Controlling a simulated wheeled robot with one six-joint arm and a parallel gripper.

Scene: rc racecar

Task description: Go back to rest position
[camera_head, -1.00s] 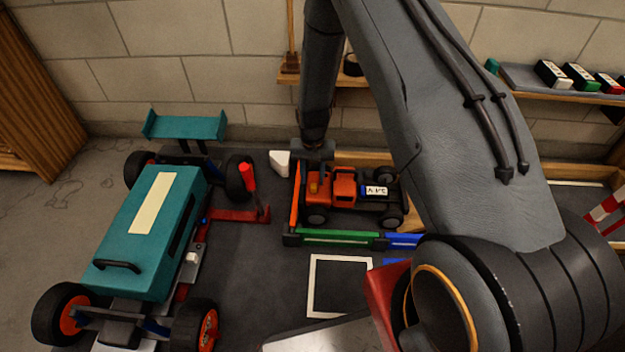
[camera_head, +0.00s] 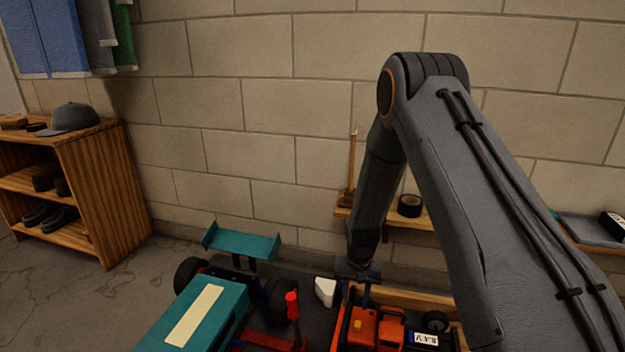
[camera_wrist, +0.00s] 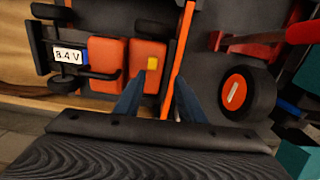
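My gripper (camera_head: 366,288) points down in the head view, close above the small orange car. In the wrist view my gripper (camera_wrist: 157,98) shows two blue fingers apart, with nothing clearly held between them. The small orange car (camera_wrist: 115,60), with its 8.4 V label, lies left of and partly under the fingers. It also shows in the head view (camera_head: 366,328). An orange rail (camera_wrist: 183,50) stands beside the car and runs past the fingers; I cannot tell how far below them it is.
A large teal car (camera_head: 215,318) with a rear wing (camera_head: 240,241) stands to the left. A red-handled tool (camera_head: 292,305) and a white block (camera_head: 325,290) are nearby. A wall shelf (camera_head: 425,220) holds black tape (camera_head: 409,206). A wooden rack (camera_head: 105,210) stands far left.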

